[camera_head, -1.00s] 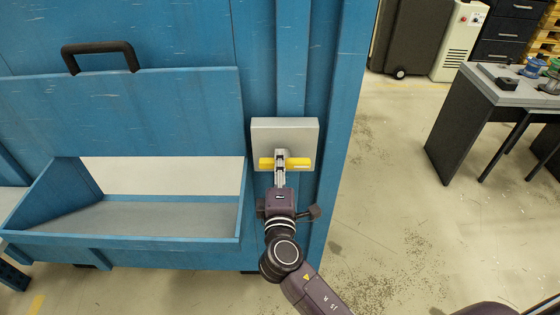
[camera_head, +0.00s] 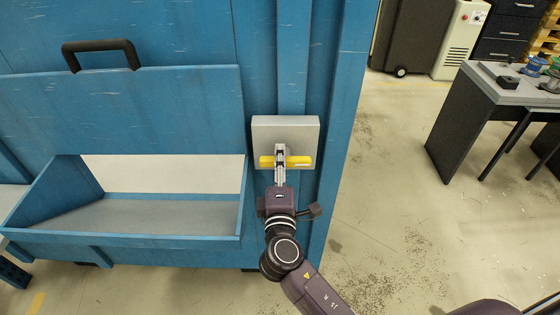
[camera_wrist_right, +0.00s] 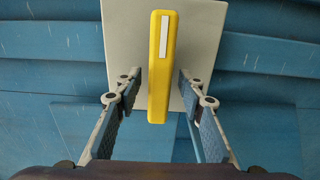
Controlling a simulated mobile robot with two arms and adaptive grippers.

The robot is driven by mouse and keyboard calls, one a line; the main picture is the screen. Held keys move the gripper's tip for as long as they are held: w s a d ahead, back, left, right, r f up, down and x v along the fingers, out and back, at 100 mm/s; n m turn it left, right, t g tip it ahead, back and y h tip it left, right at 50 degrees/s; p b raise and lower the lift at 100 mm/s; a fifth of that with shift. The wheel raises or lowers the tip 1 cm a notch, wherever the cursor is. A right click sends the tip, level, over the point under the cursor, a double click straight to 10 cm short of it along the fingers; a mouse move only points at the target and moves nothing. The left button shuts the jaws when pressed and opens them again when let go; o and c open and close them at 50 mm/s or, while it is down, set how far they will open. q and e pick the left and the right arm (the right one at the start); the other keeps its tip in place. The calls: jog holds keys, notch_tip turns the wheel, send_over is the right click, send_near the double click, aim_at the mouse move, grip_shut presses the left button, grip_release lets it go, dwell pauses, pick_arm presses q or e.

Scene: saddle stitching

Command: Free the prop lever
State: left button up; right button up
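The prop lever is a yellow bar (camera_head: 301,162) with a white stripe. It lies level across the front of a grey box (camera_head: 300,129) on the blue wall. In the right wrist view the lever (camera_wrist_right: 162,85) stands upright in the picture, before the pale plate (camera_wrist_right: 205,42). My right gripper (camera_head: 280,156) is at the lever from below. Its fingers (camera_wrist_right: 160,80) are apart, one on each side of the lever, with a gap visible on both sides. The finger ends hide a little of the lever in the head view. My left gripper is not in view.
A blue flap with a black handle (camera_head: 101,46) stands left of the box, above an open blue tray (camera_head: 120,240). A blue post edges the lever's right. Farther right is open floor (camera_head: 385,190) and a dark table (camera_head: 505,96) with small items.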

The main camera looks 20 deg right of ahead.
jog(key=v, duration=1.2)
jog(key=shift+f, duration=0.1)
notch_tip(320, 180, down, 23)
jog(key=s+a+g+y+b, duration=0.1)
jog(key=g+y, duration=0.2)
jog(key=g, duration=0.2)
jog(key=s+d+f+m+g+y+b, duration=0.15)
jog(key=s+f, duration=0.25)
jog(key=f, duration=0.5)
jog(key=s+f+g+h+p, duration=0.15)
jog(key=s+f, duration=0.25)
jog(key=f, duration=0.5)
jog(key=s+d+f+m+g+b, duration=0.1)
jog(key=s+d+f+m+g, duration=0.1)
jog(key=s+f, duration=0.5)
jog(key=s+d+f+m+g+y+b, duration=0.1)
jog(key=s+d+f+m+g, duration=0.2)
jog(key=s, duration=1)
jog(key=s+d+f+m+g+y+b, duration=0.1)
jog(key=s+d+f+m+g, duration=0.2)
jog(key=s+f, duration=0.7)
notch_tip(320, 180, down, 2)
jog(key=d+m, duration=0.2)
jog(key=m, duration=0.1)
jog(key=shift+s+d+f, duration=0.2)
jog(key=shift+d+f, duration=0.05)
